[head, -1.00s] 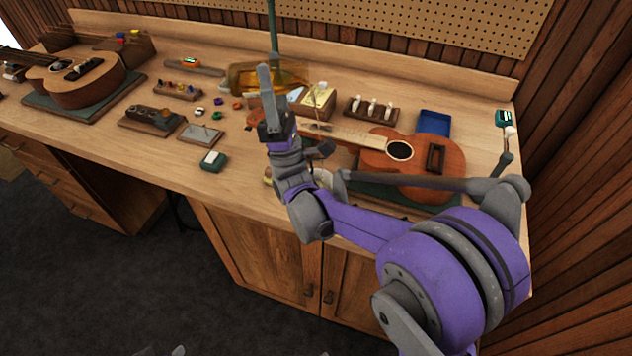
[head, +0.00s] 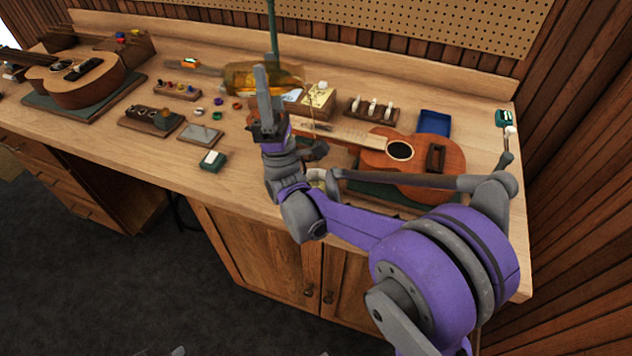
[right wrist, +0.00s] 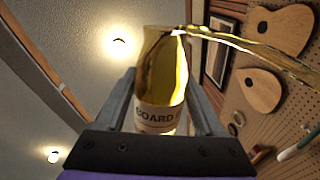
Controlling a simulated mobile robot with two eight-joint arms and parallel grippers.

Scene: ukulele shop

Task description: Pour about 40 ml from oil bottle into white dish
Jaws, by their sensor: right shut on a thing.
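My right gripper (head: 262,92) is shut on the amber oil bottle (head: 238,77) above the middle of the workbench. The bottle lies nearly on its side, with its neck toward the right. In the right wrist view the bottle (right wrist: 160,90) sits between the fingers, its pale label partly showing, and a golden stream (right wrist: 250,46) leaves its mouth to the right. I cannot clearly make out the white dish. A pale rounded thing (head: 318,175) shows partly behind my right arm, and I cannot tell what it is. My left gripper is not in view.
A ukulele (head: 436,160) lies on the bench right of the gripper. A blue tray (head: 434,123), a wooden rack with white pegs (head: 372,108) and a wooden box (head: 319,103) stand behind. Another ukulele (head: 80,80) lies at left. The bench's front left is mostly clear.

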